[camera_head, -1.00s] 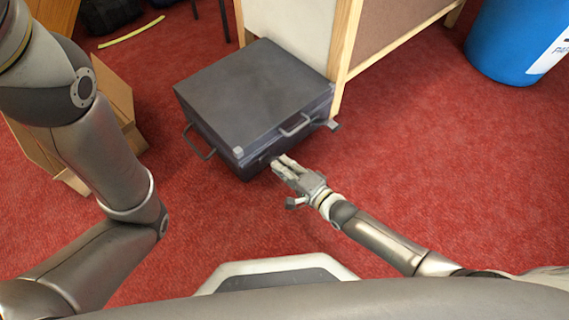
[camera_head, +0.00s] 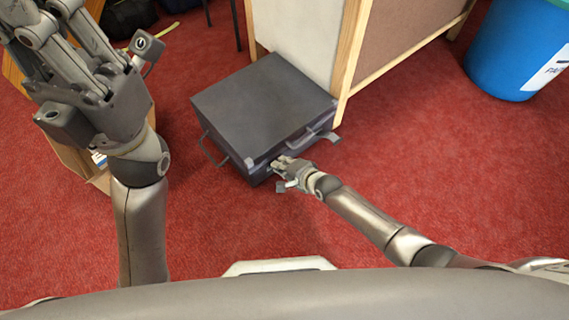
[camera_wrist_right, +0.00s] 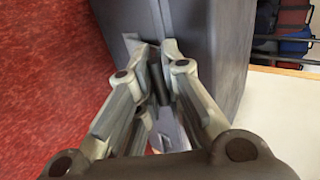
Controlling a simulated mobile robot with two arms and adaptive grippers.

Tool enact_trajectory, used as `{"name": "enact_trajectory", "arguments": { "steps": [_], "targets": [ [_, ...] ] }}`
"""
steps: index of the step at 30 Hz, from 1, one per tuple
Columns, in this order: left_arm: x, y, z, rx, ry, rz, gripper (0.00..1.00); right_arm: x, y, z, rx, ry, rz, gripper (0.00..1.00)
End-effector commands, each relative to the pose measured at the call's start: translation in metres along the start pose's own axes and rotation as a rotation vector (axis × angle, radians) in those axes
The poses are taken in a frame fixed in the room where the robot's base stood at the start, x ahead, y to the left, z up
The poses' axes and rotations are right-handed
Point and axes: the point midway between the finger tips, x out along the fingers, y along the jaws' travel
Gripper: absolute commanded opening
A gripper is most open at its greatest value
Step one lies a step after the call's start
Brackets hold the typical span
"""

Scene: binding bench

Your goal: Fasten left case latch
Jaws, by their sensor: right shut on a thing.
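A dark grey case (camera_head: 262,105) lies on the red carpet with its lid down. Its carry handle (camera_head: 303,141) is on the front face. The right case latch (camera_head: 331,137) sticks out from the front. My right gripper (camera_head: 278,163) is at the left part of the front face. In the right wrist view its fingers (camera_wrist_right: 163,70) are shut on a small dark piece, which appears to be the left case latch (camera_wrist_right: 163,82). The fingers mostly hide it, so I cannot tell its angle. My left gripper (camera_head: 100,30) is raised at the upper left, open and empty, away from the case.
A wooden-framed panel unit (camera_head: 349,60) stands close against the back right of the case. A blue bin (camera_head: 510,50) is at the upper right. A cardboard box (camera_head: 72,150) is behind my left arm. The carpet at right is clear.

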Motion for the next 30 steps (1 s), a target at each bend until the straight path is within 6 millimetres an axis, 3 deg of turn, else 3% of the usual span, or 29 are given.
{"name": "enact_trajectory", "arguments": {
  "steps": [25, 26, 30],
  "targets": [
    [-0.0040, -0.0005, 0.0015, -0.004, -0.021, -0.008, 0.00, 0.0049, -0.0112, -0.0006, 0.000, 0.001, -0.008, 0.00],
    [-0.0040, -0.0005, 0.0015, -0.004, -0.021, -0.008, 0.00, 0.0049, -0.0112, -0.0006, 0.000, 0.001, -0.008, 0.13],
    [-0.0040, -0.0005, 0.0015, -0.004, -0.022, -0.008, 0.00, 0.0048, -0.0107, -0.0004, 0.000, 0.001, -0.007, 0.31]
  ]
}}
